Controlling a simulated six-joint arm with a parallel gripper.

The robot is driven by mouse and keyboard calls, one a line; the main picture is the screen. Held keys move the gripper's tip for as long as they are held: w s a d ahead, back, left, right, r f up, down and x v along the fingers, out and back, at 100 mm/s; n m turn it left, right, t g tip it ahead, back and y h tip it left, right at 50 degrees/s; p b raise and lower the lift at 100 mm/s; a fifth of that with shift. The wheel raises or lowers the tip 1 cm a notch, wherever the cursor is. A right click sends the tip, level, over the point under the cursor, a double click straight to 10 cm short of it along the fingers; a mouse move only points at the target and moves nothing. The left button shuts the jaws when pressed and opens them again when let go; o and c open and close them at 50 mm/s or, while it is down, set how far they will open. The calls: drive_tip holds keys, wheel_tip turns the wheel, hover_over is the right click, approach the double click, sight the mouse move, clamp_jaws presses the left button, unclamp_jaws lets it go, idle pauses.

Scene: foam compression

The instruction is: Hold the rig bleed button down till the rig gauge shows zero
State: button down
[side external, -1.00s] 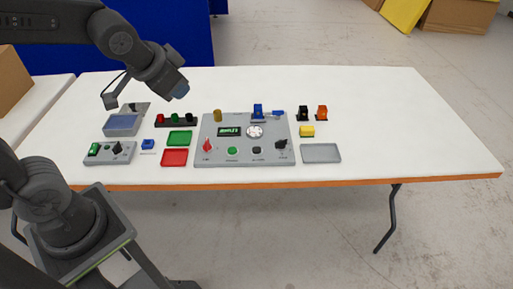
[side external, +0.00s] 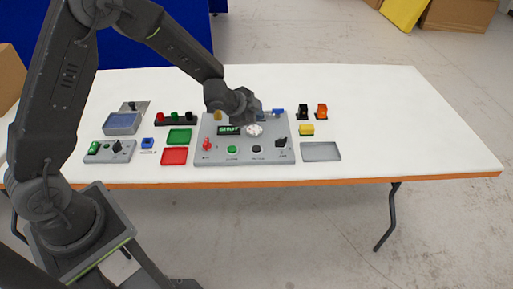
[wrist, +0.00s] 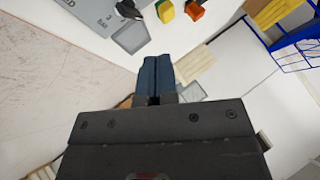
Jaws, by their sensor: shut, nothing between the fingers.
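The grey rig panel (side external: 209,125) lies mid-table. It carries a round white gauge (side external: 254,131), whose reading is too small to make out, and a lit green display (side external: 229,131). A green button (side external: 232,149) and a black button (side external: 257,149) sit along its front; their labels are too small to tell which is the bleed button. My gripper (wrist: 155,72) is shut and empty, blue fingers together in the wrist view. In the side view it is above the panel's back part, behind the gauge, apart from both front buttons; its fingertips are hard to make out there.
On the panel are a red switch (side external: 207,144), a black knob (side external: 281,143) and a blue part (side external: 278,112). To the right are a grey tray (side external: 320,152), a yellow block (side external: 307,130), and black and orange pieces. Green and red trays lie left. The table's right is clear.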

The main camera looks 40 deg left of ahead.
sight(257, 149)
drive_tip(key=shift+w+d+f, duration=0.15)
drive_tip(key=shift+f, duration=0.45)
drive_tip(key=shift+f, duration=4.4)
drive_tip(key=shift+f, duration=0.1)
drive_tip(key=shift+f, duration=0.3)
drive_tip(key=shift+f, duration=0.5)
idle(0.4)
drive_tip(key=shift+r, duration=0.9)
